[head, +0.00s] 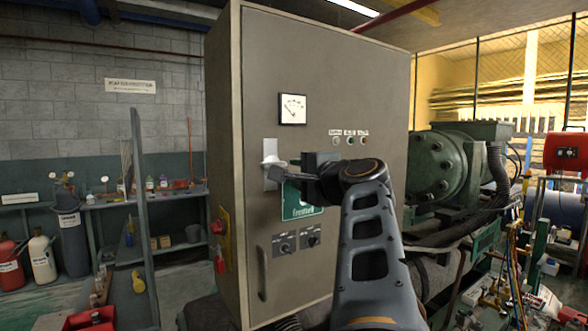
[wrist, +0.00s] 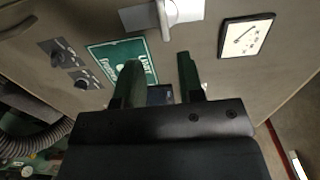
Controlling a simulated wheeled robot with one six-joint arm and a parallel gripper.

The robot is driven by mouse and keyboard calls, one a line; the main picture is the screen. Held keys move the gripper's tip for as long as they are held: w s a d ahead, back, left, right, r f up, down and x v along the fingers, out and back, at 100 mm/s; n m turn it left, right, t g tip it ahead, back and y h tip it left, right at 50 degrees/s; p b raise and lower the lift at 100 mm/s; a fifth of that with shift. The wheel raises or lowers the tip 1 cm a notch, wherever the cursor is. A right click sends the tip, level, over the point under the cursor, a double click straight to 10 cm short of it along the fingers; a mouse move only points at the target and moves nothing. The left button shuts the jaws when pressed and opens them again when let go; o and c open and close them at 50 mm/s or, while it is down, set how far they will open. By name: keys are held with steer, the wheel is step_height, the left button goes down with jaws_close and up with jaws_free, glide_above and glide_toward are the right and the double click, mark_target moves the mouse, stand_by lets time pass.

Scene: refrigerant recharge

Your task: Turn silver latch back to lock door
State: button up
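The silver latch (head: 270,161) sits on a pale plate on the front of the tall grey-beige cabinet door (head: 330,80). In the head view its handle seems to point sideways to the right, toward my gripper (head: 282,172). In the wrist view the latch (wrist: 166,14) is at the top, with its handle end just ahead of the gap between the fingers. My gripper (wrist: 159,62) is open, its two dark fingers apart with nothing seen between them. Contact with the latch cannot be made out. The door appears closed against the cabinet.
A green label (head: 302,200) is partly hidden behind my arm. A gauge (head: 292,109), small indicator lights (head: 350,140) and two rotary switches (head: 298,241) are on the door. A vertical door handle (head: 262,272) is lower left. Green machinery (head: 450,160) stands to the right.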

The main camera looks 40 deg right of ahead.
steer(key=w+d+p, duration=0.1)
steer(key=w+p, duration=0.2)
steer(key=w, duration=0.6)
steer(key=shift+d+r+p, duration=0.2)
steer(key=shift+r+p, duration=0.05)
steer(key=shift+p, duration=0.15)
steer(key=shift+f, duration=0.1)
steer(key=shift+c, duration=0.5)
jaws_close()
steer(key=shift+m+p, duration=0.85)
steer(key=shift+m, duration=1.55)
